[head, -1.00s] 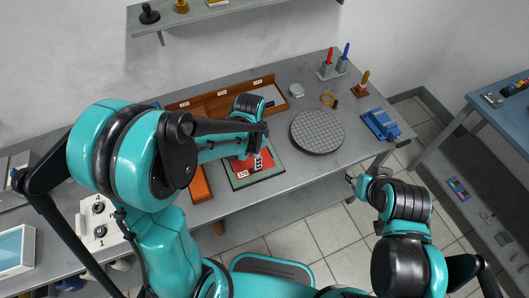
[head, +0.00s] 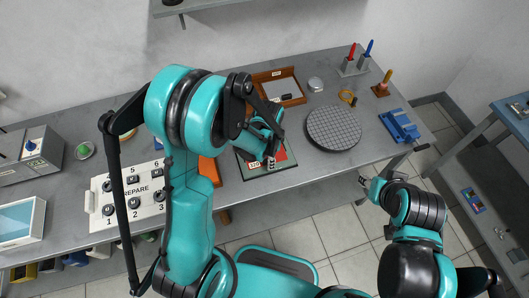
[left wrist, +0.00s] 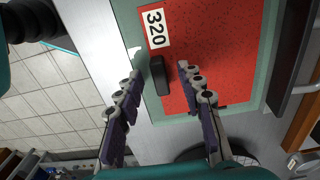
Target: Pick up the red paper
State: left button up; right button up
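The red paper (left wrist: 205,45) is a speckled red sheet with a white "320" label, on a green-bordered board (left wrist: 128,28). In the head view the paper (head: 284,155) is partly hidden by my left arm. A small black block (left wrist: 158,76) sits at the paper's edge beside the label. My left gripper (left wrist: 159,71) is open, with one finger on each side of the block in the picture; contact with it or the paper is not clear. The left gripper (head: 268,163) is over the board's front part in the head view. My right gripper (head: 362,181) is off the table's front edge, its fingers too small to read.
A round grey perforated plate (head: 333,128) stands right of the board. A blue vise (head: 400,125) is near the table's right end. A wooden tray (head: 276,83) lies behind, and a white switch panel (head: 128,194) lies left. Floor is open in front.

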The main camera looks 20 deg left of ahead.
pick_arm(q)
grip_shut()
